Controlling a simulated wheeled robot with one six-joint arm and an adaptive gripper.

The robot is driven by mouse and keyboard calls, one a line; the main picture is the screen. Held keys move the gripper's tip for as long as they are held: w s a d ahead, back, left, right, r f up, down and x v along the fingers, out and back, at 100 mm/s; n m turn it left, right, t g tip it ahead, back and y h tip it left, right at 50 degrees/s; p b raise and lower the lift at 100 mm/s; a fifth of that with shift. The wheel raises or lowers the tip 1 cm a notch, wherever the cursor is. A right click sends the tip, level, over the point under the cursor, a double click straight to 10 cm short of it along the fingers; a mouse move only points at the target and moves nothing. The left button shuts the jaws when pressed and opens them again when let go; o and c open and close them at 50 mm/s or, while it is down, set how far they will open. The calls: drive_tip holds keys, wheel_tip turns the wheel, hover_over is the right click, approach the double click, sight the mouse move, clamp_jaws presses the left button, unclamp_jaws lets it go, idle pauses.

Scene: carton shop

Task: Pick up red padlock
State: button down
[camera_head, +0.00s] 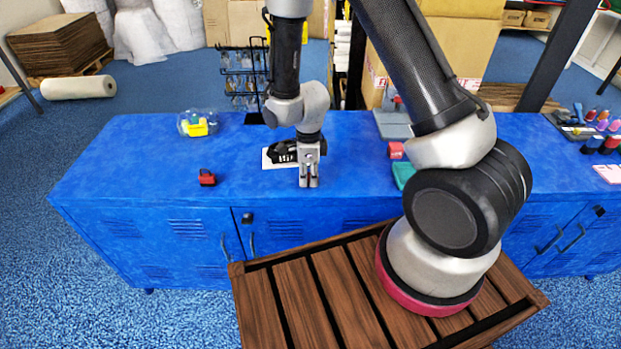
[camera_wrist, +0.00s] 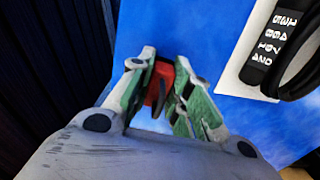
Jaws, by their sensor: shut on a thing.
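My gripper (camera_head: 309,182) points down over the front part of the blue bench top, right of its middle-left. In the wrist view its fingers (camera_wrist: 162,100) are closed on a red piece with a dark strip, which I take for the red padlock (camera_wrist: 164,72). The fingers cover part of it. In the head view the fingers hide it, and I cannot tell its height above the bench. A separate small red and black item (camera_head: 207,179) stands on the bench well left of my gripper.
A white card with a black strap (camera_head: 280,154) lies just behind and left of my gripper; it also shows in the wrist view (camera_wrist: 272,50). A clear pack with yellow (camera_head: 197,124) lies back left. Coloured items (camera_head: 397,150) lie to the right.

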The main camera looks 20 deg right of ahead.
wheel_tip(320, 180, up, 10)
idle(0.6)
idle(0.4)
